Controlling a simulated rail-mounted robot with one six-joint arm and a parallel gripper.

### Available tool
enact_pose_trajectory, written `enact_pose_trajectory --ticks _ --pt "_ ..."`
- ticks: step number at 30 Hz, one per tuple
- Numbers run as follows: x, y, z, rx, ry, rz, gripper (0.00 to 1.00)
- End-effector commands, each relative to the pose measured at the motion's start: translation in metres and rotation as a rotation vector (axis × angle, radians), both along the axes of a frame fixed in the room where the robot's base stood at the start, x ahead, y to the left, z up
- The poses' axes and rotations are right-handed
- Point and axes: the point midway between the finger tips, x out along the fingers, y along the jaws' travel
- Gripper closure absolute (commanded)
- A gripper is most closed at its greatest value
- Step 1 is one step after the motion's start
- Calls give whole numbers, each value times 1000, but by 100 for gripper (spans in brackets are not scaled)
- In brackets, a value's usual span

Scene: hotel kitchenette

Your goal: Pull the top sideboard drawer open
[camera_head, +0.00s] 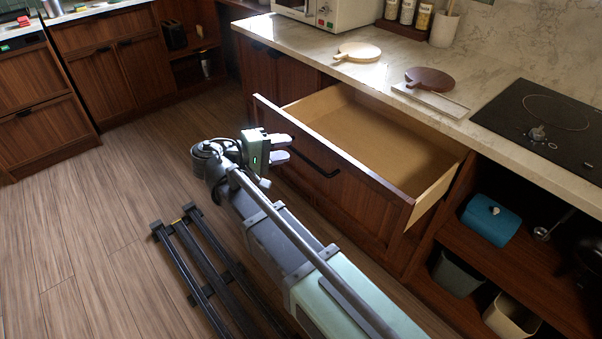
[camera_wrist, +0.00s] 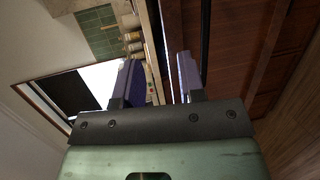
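The top sideboard drawer (camera_head: 375,139) stands pulled well out, and its empty light wooden inside shows in the head view. Its dark wood front (camera_head: 345,172) carries a black bar handle (camera_head: 313,160). My gripper (camera_head: 281,148) is just left of the handle, in front of the drawer front, with its two fingers apart and nothing visibly held. In the wrist view my gripper (camera_wrist: 158,82) also shows its fingers spread. A dark bar, seemingly the handle (camera_wrist: 205,40), passes beside the right finger there, not between the fingers. Whether a finger touches it cannot be told.
The marble counter (camera_head: 315,58) above holds a pale round board (camera_head: 357,52), a dark round board (camera_head: 430,79) and a black hob (camera_head: 545,122). Open shelves at right hold a blue box (camera_head: 490,222) and bins. The wooden floor (camera_head: 110,215) at left is clear.

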Motion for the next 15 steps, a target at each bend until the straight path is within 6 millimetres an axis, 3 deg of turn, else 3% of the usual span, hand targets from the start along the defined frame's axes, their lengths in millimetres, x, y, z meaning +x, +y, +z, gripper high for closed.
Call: enact_pose_trajectory --ticks 1,3,5,7,10,15 --pt "-11 2 -47 6 -6 43 63" --pt "-18 6 -63 16 -15 102 63" --pt "-22 8 -68 26 -24 147 63" --pt "-19 9 -56 40 -39 197 63" --pt "-16 11 -55 43 -42 203 63" --pt "-3 -4 -60 42 -41 198 63"
